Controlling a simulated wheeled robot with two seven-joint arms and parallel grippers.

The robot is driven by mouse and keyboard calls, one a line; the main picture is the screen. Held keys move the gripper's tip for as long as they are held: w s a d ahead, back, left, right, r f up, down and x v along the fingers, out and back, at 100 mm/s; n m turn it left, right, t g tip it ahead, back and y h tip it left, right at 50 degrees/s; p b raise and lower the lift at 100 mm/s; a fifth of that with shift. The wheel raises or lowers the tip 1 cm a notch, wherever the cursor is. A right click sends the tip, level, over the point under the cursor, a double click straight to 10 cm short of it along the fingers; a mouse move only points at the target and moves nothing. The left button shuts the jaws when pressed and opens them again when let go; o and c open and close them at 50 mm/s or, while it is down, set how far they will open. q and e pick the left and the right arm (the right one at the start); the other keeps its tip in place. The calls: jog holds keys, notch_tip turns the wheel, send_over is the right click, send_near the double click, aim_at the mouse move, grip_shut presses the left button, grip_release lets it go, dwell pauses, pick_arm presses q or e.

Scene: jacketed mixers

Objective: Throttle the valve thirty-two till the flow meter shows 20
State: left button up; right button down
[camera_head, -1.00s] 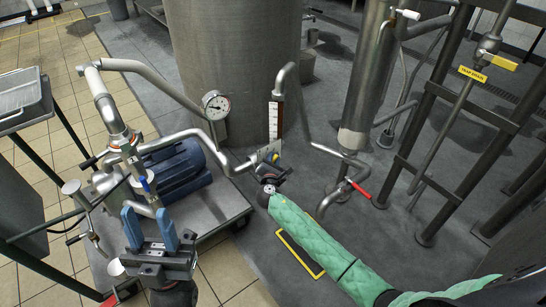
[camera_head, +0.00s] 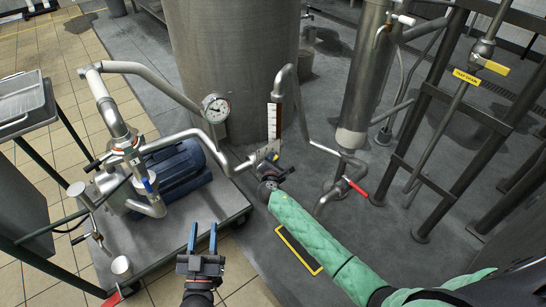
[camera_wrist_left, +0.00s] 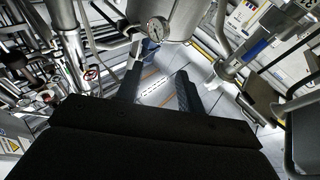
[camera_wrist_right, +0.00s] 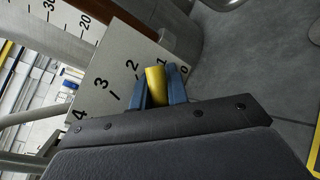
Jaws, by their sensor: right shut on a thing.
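My right gripper (camera_head: 268,168) is shut on a yellow valve handle (camera_wrist_right: 155,86), which stands between its blue fingers in the right wrist view. Behind it is a white plate (camera_wrist_right: 118,62) with a numbered scale from 0 to 4; the handle is near the 1 and 2. No valve number is readable. The flow meter (camera_head: 274,122) is an upright white scale beside a pipe, just above the right gripper in the head view. Its marks 30 and 20 show in the right wrist view (camera_wrist_right: 65,14), but the reading cannot be told. My left gripper (camera_head: 203,228) is open and empty.
A round dial gauge (camera_head: 215,107) sits on the pipe left of the flow meter. A blue motor (camera_head: 178,175) stands on a cart.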

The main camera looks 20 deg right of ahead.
jog(key=shift+w+d+f+m+g+p, duration=0.1)
jog(key=shift+d+f+m+g+p, duration=0.15)
jog(key=shift+p, duration=0.7)
pick_arm(q)
jog(key=s+f+g+y, duration=0.1)
jog(key=f+g, duration=0.3)
jog(key=f, duration=0.7)
jog(key=s+f+g, duration=0.4)
jog(key=f, duration=0.7)
jog(key=shift+s+f+y, duration=0.2)
jog(key=shift+y, duration=0.2)
pick_arm(e)
jog(key=c, duration=1.4)
grip_release()
jog(key=shift+o, duration=0.2)
jog(key=shift+a, duration=0.1)
